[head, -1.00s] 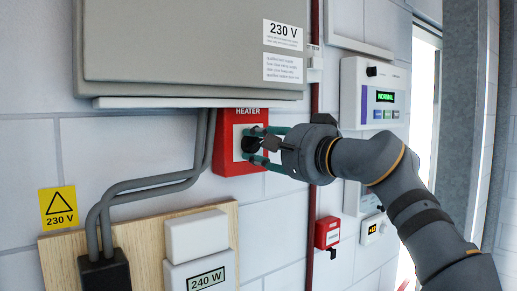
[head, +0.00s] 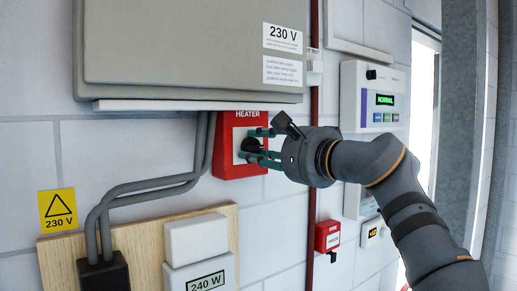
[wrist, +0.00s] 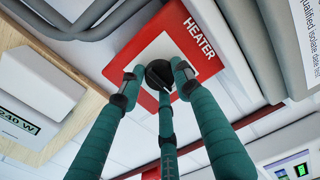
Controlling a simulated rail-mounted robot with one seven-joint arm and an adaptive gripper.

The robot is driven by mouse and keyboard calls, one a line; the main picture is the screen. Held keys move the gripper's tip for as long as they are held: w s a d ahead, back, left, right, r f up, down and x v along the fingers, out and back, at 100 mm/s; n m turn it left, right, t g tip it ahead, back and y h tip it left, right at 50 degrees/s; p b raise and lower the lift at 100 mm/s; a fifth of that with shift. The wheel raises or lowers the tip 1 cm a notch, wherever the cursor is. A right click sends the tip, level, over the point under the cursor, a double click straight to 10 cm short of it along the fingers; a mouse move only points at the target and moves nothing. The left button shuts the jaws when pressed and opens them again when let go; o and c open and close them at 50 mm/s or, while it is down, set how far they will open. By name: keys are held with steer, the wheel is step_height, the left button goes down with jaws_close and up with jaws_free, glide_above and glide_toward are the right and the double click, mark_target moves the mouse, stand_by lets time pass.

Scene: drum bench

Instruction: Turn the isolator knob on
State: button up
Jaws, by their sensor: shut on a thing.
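The isolator is a red box (head: 227,168) marked HEATER, with a pale face plate and a round black knob (head: 250,145) in its middle. In the wrist view the knob (wrist: 158,73) sits between my green fingertips, against the pale plate. My gripper (head: 261,147) reaches in from the right, its fingers closed around the knob. In the wrist view my gripper (wrist: 157,78) has one finger on each side of the knob and a third below it. The fingers partly hide the knob, and I cannot tell its exact setting.
A grey cabinet (head: 180,45) marked 230 V overhangs the isolator. Grey conduits (head: 150,184) run down its left side to a wooden board (head: 60,255). A red pipe (head: 315,100), a small red box (head: 328,235) and a control panel reading NORMAL (head: 364,100) are to the right.

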steer(key=o, duration=1.2)
steer(key=shift+c, duration=0.2)
steer(key=v, duration=1.2)
steer(key=shift+w, duration=0.25)
steer(key=x, duration=1.1)
steer(key=shift+w+a, duration=0.2)
steer(key=shift+a, duration=0.2)
steer(key=shift+s+d, duration=0.1)
steer(key=shift+d, duration=0.05)
